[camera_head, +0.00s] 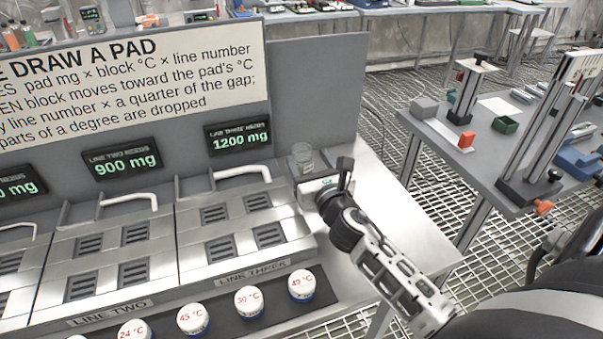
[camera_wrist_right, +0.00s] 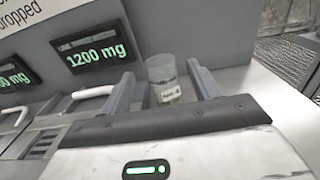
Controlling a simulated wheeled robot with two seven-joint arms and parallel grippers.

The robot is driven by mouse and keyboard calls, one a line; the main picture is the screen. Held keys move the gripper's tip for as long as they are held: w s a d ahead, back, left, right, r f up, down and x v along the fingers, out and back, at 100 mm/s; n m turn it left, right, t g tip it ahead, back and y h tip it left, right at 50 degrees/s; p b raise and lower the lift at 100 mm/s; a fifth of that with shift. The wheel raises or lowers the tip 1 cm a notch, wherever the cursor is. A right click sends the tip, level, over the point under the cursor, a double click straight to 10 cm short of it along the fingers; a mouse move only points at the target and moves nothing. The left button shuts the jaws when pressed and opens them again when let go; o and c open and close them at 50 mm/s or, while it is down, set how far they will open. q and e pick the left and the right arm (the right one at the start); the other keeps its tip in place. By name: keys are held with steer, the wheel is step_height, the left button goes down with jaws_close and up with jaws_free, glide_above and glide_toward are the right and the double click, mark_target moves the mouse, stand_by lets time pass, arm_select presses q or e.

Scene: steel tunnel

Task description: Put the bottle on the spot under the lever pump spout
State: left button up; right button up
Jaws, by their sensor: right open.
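A small clear bottle (camera_head: 302,157) with a pale label stands upright at the right end of the steel bench, beside the grey back panel. It also shows in the right wrist view (camera_wrist_right: 166,82), between the two finger tips with a gap on each side. My right gripper (camera_head: 322,178) is open just in front of the bottle; the wrist view shows its two grey fingers (camera_wrist_right: 160,75) spread. I cannot clearly make out a lever pump or a marked spot under a spout. My left gripper is not in view.
White curved pipes (camera_head: 241,172) rise over slotted plates on the bench. Round white temperature-marked pieces (camera_head: 248,302) sit along its front. A lit 1200 mg display (camera_head: 240,138) hangs on the panel. A grey table (camera_head: 480,178) with upright posts and small blocks stands right, across a gap.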

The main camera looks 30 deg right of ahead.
mark_target(299, 144)
steer(key=x, duration=0.6)
steer(key=shift+w+d+r, duration=0.1)
steer(key=shift+w+r, duration=0.05)
steer(key=shift+w, duration=0.15)
jaws_close()
